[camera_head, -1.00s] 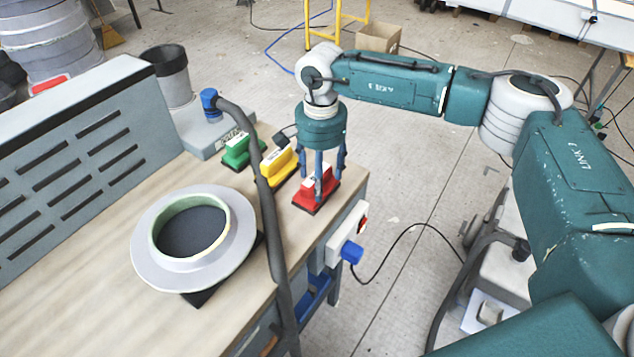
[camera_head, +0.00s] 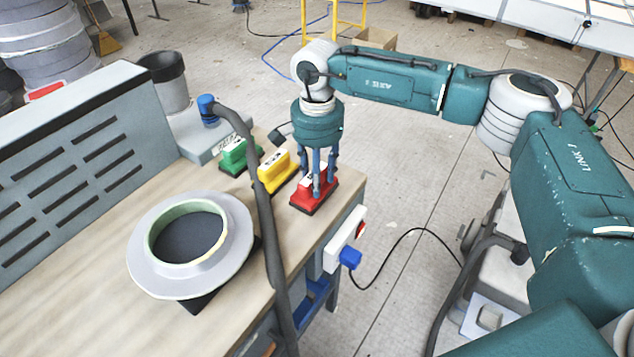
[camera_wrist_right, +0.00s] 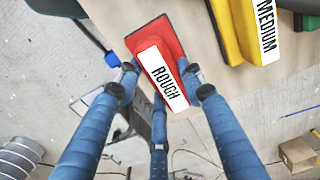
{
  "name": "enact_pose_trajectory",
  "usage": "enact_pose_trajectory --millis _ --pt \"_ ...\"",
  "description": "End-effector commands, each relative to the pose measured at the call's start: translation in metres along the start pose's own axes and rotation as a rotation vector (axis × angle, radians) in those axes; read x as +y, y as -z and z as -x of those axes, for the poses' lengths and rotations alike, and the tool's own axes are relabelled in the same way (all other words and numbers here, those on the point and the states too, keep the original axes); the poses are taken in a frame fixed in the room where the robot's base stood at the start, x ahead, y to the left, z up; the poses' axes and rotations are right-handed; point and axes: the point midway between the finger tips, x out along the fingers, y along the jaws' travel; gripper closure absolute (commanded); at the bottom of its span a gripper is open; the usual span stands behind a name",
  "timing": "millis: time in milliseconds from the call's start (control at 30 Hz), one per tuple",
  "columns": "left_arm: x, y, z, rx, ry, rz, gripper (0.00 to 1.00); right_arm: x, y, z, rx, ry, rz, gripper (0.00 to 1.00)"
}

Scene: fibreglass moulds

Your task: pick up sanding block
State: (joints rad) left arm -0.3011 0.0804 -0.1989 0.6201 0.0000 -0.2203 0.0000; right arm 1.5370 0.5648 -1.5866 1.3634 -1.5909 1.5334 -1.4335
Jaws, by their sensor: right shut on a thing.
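A red sanding block (camera_head: 309,197) is at the right edge of the workbench, in line with a yellow block (camera_head: 276,172) and a green block (camera_head: 238,155). The right wrist view shows the red block (camera_wrist_right: 146,38) with a white label reading ROUGH, and the yellow block (camera_wrist_right: 233,30) labelled MEDIUM. My right gripper (camera_head: 317,190) reaches down from above with its blue fingers around the red block's handle. In the wrist view the gripper (camera_wrist_right: 166,80) has its fingertips against both sides of the handle. I cannot tell whether the block touches the bench. My left gripper is not in view.
A round flanged mould (camera_head: 140,257) lies on the bench (camera_head: 75,300) left of the blocks. A dark hose (camera_head: 266,225) arches between them. A slotted panel (camera_head: 70,170) stands behind, with a grey bin (camera_head: 168,85) beyond. A power box (camera_head: 343,240) sits on the bench's side.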

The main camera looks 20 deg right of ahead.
Motion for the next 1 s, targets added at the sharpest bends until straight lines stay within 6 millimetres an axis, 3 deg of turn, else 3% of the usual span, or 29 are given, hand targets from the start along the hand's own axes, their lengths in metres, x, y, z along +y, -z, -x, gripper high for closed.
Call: enact_pose_trajectory --millis 167,400,600,800,1000 --pt "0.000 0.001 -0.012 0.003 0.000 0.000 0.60 -0.002 0.001 0.038 0.003 0.008 0.000 0.93" --pt "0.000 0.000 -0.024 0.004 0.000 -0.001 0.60 -0.002 0.000 0.110 0.003 0.008 0.000 0.93" --pt "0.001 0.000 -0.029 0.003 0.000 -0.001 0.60 -0.001 0.000 0.155 0.002 0.005 0.000 0.93" --pt "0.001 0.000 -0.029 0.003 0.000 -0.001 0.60 -0.001 0.000 0.178 0.001 0.003 0.001 0.93" --pt "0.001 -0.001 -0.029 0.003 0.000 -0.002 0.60 0.000 0.000 0.183 0.000 0.002 0.001 0.93"
